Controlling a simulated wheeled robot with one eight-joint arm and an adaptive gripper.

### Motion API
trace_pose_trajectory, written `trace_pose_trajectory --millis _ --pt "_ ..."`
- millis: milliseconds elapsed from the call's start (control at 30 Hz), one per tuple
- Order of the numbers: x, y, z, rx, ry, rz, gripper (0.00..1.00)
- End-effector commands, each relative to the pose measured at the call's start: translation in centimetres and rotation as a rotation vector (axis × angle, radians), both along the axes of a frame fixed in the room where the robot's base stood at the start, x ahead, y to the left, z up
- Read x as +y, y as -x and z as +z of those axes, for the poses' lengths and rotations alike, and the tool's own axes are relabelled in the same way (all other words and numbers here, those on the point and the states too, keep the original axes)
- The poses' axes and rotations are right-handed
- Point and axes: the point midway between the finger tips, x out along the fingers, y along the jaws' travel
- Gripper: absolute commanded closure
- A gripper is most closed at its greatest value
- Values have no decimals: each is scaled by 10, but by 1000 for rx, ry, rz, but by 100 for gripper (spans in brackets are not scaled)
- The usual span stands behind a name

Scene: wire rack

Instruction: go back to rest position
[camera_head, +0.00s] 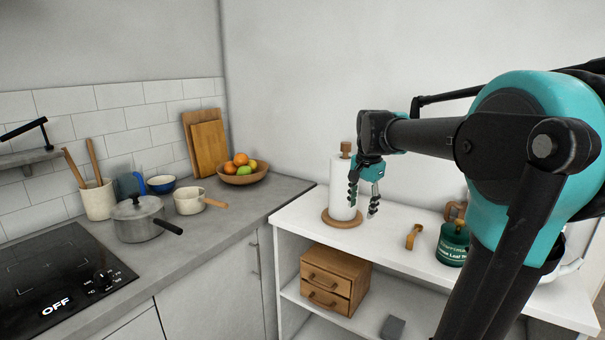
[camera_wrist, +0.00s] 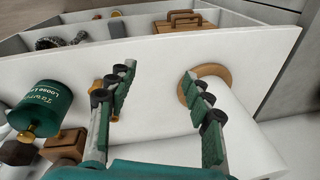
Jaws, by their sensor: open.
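My gripper (camera_head: 363,200) is open and empty. In the head view it hangs pointing down in front of the paper towel roll (camera_head: 342,185) on its round wooden base (camera_head: 341,220), above the white shelf top. In the wrist view its two fingers (camera_wrist: 155,105) are spread apart with only the white shelf surface between them. The right finger overlaps the wooden base (camera_wrist: 205,84) in that view. I cannot tell whether the gripper touches the roll. My arm reaches in from the right of the head view.
The white shelf unit (camera_head: 295,222) holds a green canister (camera_head: 452,246), a small wooden item (camera_head: 414,236) and a wooden drawer box (camera_head: 334,280) below. The grey counter (camera_head: 217,227) at left carries a pot (camera_head: 138,222), a saucepan (camera_head: 189,201) and a fruit bowl (camera_head: 243,175). A wall stands behind.

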Motion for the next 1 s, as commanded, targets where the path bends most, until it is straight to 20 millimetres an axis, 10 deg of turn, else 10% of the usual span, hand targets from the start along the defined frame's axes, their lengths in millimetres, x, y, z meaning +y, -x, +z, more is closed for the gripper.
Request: trace_pose_trajectory --millis 300,500,1000 --pt "-13 112 -151 -115 127 508 49" --pt "-17 177 -213 -162 209 746 49" --pt "-17 194 -227 -172 232 806 49"
